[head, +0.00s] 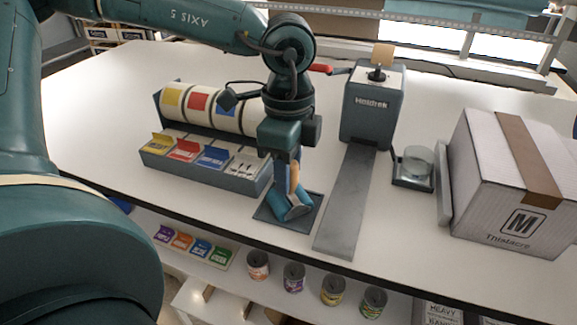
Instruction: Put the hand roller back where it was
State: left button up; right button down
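The hand roller (294,181) shows its tan handle, nearly upright, above a blue part (291,206) at a dark square pad (307,220) near the table's front edge. I cannot tell whether this blue part belongs to the roller or to a stand. My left gripper (287,172) points down right over the pad, with its fingers at the handle. The fingers and handle overlap in the head view, so the grip is not clear. My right gripper is not in view.
A rack of rolls and small boxes (205,180) is on the left. A glass dish on a stand (419,157) and a large carton (490,190) are on the right. Cans stand on a lower shelf.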

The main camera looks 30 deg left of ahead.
pick_arm(q)
jog(key=shift+o, duration=0.9)
jog(key=shift+r+p, duration=0.45)
notch_tip(320, 180, up, 12)
jog(key=shift+f, duration=0.25)
